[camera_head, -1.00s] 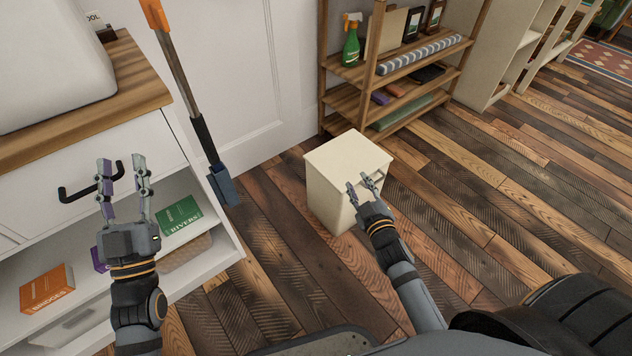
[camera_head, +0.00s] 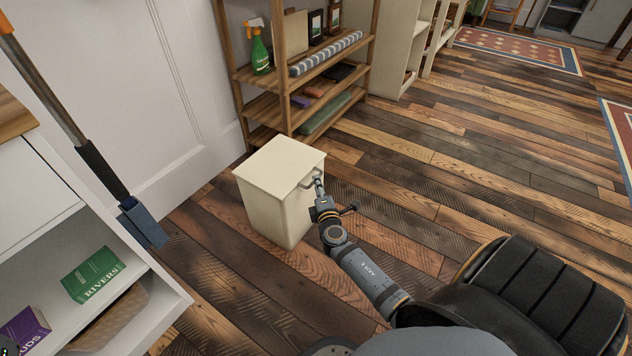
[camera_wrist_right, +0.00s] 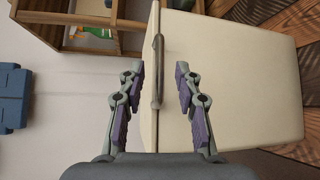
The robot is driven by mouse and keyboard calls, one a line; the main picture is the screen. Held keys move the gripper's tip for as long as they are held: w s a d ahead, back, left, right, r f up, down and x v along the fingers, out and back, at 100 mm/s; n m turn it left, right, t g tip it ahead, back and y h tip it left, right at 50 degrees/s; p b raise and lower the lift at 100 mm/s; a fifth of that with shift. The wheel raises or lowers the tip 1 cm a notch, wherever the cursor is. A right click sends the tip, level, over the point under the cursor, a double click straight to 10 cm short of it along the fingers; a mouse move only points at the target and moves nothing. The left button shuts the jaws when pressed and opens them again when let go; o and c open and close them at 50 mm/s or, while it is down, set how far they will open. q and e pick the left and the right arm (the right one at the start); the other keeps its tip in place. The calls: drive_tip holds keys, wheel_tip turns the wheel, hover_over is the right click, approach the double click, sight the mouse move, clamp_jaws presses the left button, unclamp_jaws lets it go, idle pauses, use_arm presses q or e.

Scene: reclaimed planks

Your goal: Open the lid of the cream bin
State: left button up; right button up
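The cream bin (camera_head: 272,208) stands on the plank floor, with its flat lid (camera_head: 280,162) down on top. A thin grey bar handle (camera_head: 309,182) sits at the lid's right edge. My right gripper (camera_head: 318,180) is at this handle. In the right wrist view, its two fingers (camera_wrist_right: 160,78) are apart, one on each side of the handle (camera_wrist_right: 158,68), with gaps visible. The bin's cream surface (camera_wrist_right: 245,85) fills the right of that view. My left gripper is out of view.
A wooden shelf (camera_head: 272,104) with a green spray bottle (camera_head: 260,52) stands behind the bin. A white cabinet (camera_head: 160,318) with books is at the left, and a long-handled tool (camera_head: 98,165) leans nearby. Open plank floor lies to the right of the bin.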

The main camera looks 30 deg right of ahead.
drive_tip(key=x, duration=0.4)
drive_tip(key=shift+b, duration=0.3)
drive_tip(key=shift+c, duration=0.3)
clamp_jaws()
